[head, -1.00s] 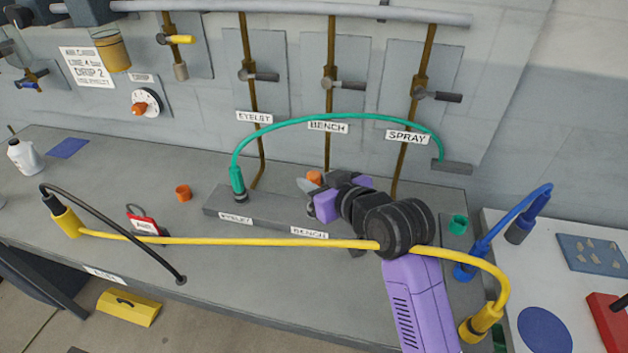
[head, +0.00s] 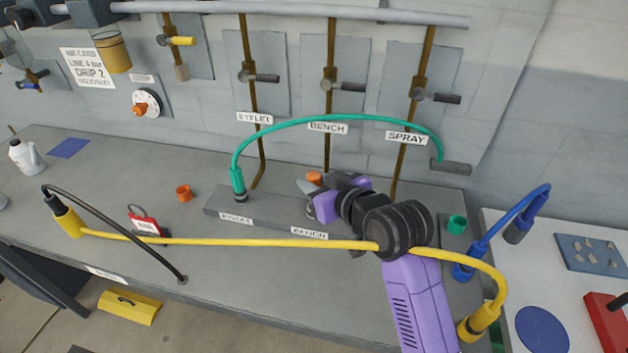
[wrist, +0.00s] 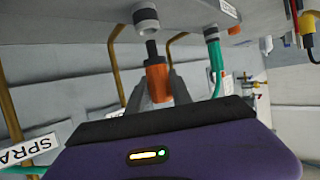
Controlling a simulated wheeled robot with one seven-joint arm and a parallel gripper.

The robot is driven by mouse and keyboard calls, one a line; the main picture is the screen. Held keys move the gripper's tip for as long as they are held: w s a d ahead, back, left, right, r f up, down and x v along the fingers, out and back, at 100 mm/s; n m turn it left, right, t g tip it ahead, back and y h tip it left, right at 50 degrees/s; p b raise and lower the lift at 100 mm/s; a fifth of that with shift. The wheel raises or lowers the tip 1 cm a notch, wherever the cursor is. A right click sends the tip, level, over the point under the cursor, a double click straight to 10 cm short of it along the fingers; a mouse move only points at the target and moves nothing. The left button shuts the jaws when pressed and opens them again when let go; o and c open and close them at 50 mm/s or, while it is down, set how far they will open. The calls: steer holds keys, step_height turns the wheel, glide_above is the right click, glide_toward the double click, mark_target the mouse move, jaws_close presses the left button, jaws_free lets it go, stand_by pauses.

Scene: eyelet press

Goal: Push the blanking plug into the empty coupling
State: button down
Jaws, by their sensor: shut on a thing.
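The blanking plug (wrist: 157,82) is orange with a black nose, and in the wrist view it stands between my fingers. Its orange top also shows in the head view (head: 314,178). My gripper (wrist: 160,95) is shut on the plug; in the head view it is over the block (head: 270,212) near the BENCH label. The empty coupling (wrist: 147,20) is a pale grey collar in the wrist view, with the black nose pointing at it. They look very close; I cannot tell whether they touch. In the head view my gripper and arm hide this coupling.
A green hose (head: 340,117) arches from the block's EYELET coupling (head: 238,185) to the right. A yellow hose (head: 230,242) crosses the bench in front. An orange ring-like cap (head: 184,193) and a red tag (head: 144,226) lie to the left.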

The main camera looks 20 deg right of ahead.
steer(key=shift+f, duration=0.4)
stand_by(0.8)
steer(key=shift+p, duration=0.65)
stand_by(1.6)
steer(key=shift+f+b, duration=0.8)
steer(key=shift+f, duration=0.6)
stand_by(0.3)
steer(key=c, duration=1.1)
jaws_free()
steer(key=shift+o, duration=0.2)
steer(key=shift+r, duration=0.1)
steer(key=shift+r+p, duration=2.35)
steer(key=shift+r, duration=0.15)
